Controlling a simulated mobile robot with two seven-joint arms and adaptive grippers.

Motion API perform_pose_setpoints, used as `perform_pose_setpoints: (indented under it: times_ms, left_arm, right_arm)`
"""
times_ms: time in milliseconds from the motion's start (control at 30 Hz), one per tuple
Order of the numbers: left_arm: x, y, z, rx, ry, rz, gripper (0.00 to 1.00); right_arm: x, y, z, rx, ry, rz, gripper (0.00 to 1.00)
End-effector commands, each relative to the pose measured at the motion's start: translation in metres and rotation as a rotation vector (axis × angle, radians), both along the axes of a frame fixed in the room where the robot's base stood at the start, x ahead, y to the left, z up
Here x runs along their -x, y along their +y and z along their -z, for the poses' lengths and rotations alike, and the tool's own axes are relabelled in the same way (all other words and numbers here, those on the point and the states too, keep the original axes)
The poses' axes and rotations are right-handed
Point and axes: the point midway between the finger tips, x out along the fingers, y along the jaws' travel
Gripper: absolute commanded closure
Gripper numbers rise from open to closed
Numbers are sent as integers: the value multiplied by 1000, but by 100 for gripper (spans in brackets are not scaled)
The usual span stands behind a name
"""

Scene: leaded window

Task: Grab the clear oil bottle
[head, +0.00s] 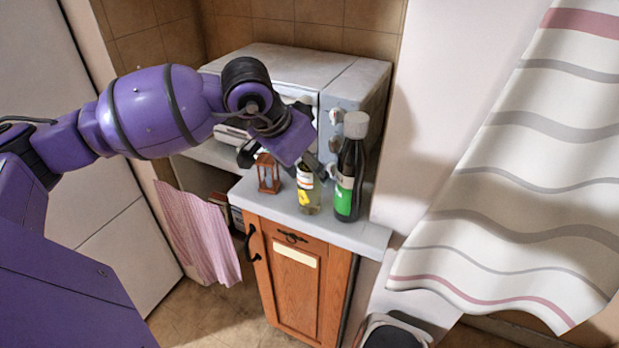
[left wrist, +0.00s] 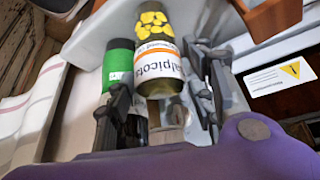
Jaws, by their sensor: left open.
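The clear oil bottle (head: 308,192) stands upright on the counter, with a yellow and white label. My left gripper (head: 290,162) is at its upper part and hides its top in the head view. In the left wrist view the oil bottle (left wrist: 158,62) shows between the two open fingers of the left gripper (left wrist: 163,98); I cannot tell whether either finger touches it. A taller dark bottle (head: 349,165) with a green label and pale cap stands just right of it. That dark bottle (left wrist: 118,66) is beside one finger in the wrist view. My right gripper is not visible.
A small wooden hourglass-like item (head: 268,174) stands left of the oil bottle. A microwave-like appliance (head: 352,92) is behind. The counter (head: 345,232) has bare room at its front edge, above a wooden cabinet (head: 298,285). A striped curtain (head: 530,170) hangs at right.

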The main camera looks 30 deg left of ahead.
Motion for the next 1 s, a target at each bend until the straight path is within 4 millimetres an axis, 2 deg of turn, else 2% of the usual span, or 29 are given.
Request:
perform_pose_setpoints:
  times_ms: [133, 167, 400, 500, 767, 867, 1000]
  left_arm:
    - [0, 0, 0, 0, 0, 0, 51]
    - [0, 0, 0, 0, 0, 0, 53]
    - [0, 0, 0, 0, 1, 0, 85]
    - [0, 0, -1, 0, -1, 0, 95]
    - [0, 0, -2, 0, -1, 0, 95]
    - [0, 1, -7, 0, -1, 0, 95]
    - [-1, 0, -23, -1, -5, 0, 95]
  right_arm:
    - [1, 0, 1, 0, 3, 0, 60]
    - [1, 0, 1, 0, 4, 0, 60]
    - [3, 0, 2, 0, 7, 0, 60]
    - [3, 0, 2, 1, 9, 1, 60]
    - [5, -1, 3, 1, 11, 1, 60]
    - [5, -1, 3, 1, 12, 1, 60]
    - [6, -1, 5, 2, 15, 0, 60]
